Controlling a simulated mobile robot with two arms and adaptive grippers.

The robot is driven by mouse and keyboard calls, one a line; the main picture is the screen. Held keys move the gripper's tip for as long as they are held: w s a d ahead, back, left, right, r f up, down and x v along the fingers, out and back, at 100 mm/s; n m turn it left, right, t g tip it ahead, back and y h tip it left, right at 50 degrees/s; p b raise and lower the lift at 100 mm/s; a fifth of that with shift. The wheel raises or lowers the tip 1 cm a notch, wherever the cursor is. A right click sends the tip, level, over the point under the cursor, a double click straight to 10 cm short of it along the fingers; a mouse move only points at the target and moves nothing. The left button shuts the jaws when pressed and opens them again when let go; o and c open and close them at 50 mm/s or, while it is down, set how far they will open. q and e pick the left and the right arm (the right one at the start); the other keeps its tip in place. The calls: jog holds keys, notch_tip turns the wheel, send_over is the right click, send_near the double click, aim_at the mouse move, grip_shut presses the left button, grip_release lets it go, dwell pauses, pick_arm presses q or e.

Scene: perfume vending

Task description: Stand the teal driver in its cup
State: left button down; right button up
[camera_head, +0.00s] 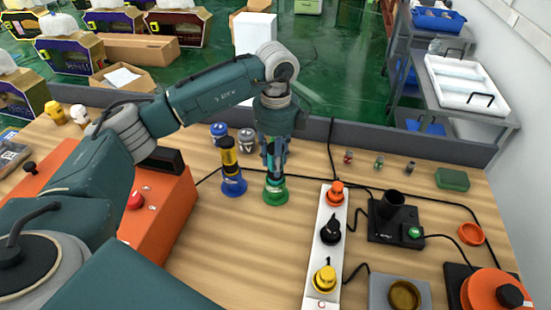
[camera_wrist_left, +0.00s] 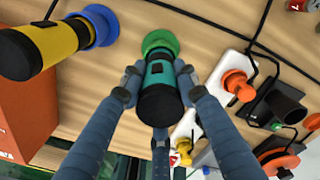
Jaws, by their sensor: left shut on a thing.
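My left gripper (camera_head: 271,168) points down over the green cup (camera_head: 275,190) on the wooden table. It is shut on the teal driver, mostly hidden by the fingers in the head view. In the left wrist view the teal driver (camera_wrist_left: 161,72), with its black end toward the camera, sits between the fingertips (camera_wrist_left: 160,76). The green cup (camera_wrist_left: 160,41) shows just beyond it. The driver looks about upright and in line with the cup; I cannot tell whether its lower end is inside. My right gripper is not in view.
A yellow driver (camera_head: 229,160) stands in a blue cup (camera_head: 233,187) just left of the green cup. A white strip (camera_head: 316,255) with orange, black and yellow knobs lies to the right. An orange machine (camera_head: 160,210) stands at left. Bare table lies in front of the cups.

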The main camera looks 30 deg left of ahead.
pick_arm(q)
jog(key=c, duration=1.2)
grip_release()
jog(key=shift+f, duration=0.1)
notch_tip(320, 180, up, 12)
jog(key=shift+f, duration=0.1)
jog(key=shift+r, duration=0.2)
